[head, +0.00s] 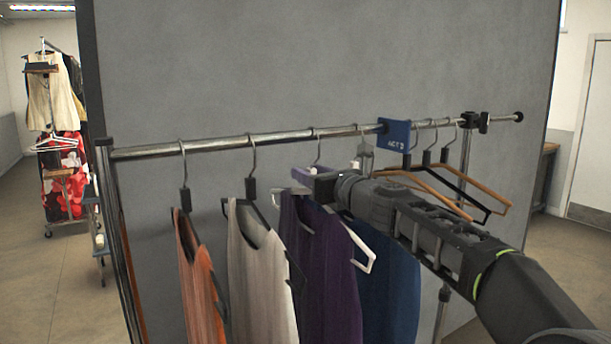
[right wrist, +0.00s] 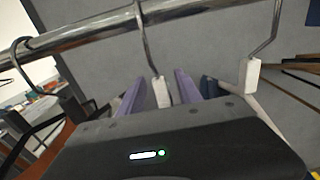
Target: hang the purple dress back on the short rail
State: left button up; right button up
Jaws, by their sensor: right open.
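The purple dress (head: 330,270) hangs on the short rail (head: 225,142), between a cream garment and a blue one. The gripper body hides the shoulders in the right wrist view. My left gripper is not in view.
An orange garment (head: 197,275), a cream garment (head: 258,270) and a blue garment (head: 392,290) hang close by. A blue sign (head: 395,136) and empty hangers (head: 470,186) are to the right. A grey panel (head: 300,60) stands behind; another clothes rack (head: 60,170) is far left.

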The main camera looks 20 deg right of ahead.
jog(key=s, duration=0.5)
jog(key=shift+d+b, duration=0.35)
jog(key=shift+b, duration=0.05)
